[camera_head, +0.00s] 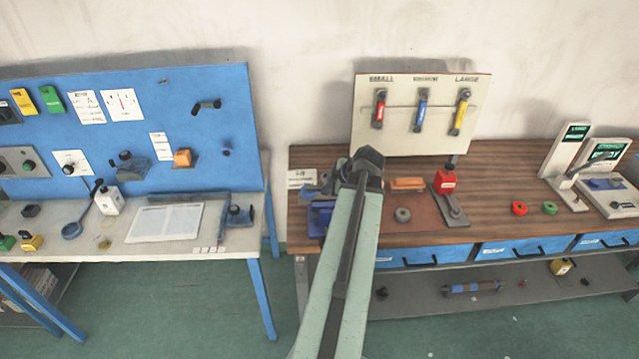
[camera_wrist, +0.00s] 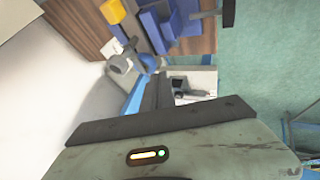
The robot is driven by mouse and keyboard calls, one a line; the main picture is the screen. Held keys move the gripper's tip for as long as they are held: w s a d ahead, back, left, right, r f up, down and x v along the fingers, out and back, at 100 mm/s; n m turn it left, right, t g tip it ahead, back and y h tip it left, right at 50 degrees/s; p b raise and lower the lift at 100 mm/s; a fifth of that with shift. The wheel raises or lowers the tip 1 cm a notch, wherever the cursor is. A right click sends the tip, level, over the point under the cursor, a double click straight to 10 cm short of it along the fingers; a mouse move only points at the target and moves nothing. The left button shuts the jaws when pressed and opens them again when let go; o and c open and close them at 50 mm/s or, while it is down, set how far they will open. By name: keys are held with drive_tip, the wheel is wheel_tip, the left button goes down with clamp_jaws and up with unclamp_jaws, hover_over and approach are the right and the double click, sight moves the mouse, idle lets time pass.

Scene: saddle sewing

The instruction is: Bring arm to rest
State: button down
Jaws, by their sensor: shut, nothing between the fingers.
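My arm reaches up from the bottom middle of the head view. My gripper (camera_head: 369,157) is at its far end, dark and shut, with nothing seen held in it. In the picture it overlaps the left part of the wooden workbench (camera_head: 325,156), in front of a blue vise-like tool (camera_head: 318,188). I cannot tell its exact height above the bench. In the wrist view, a grey-green housing with a small lit indicator fills the bottom, and the view looks tilted past a bench edge.
A board with small, medium and large tools (camera_head: 400,143) stands behind the bench. A red-topped device (camera_head: 445,182) is right of my arm. A blue pegboard (camera_head: 215,130) stands over the left table (camera_head: 110,250). Green floor (camera_head: 180,315) shows between the tables.

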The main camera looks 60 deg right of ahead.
drive_tip(key=v, duration=0.2)
drive_tip(key=shift+s+a+r+p, duration=0.1)
drive_tip(key=shift+s+r+p, duration=0.1)
drive_tip(key=shift+p, duration=0.1)
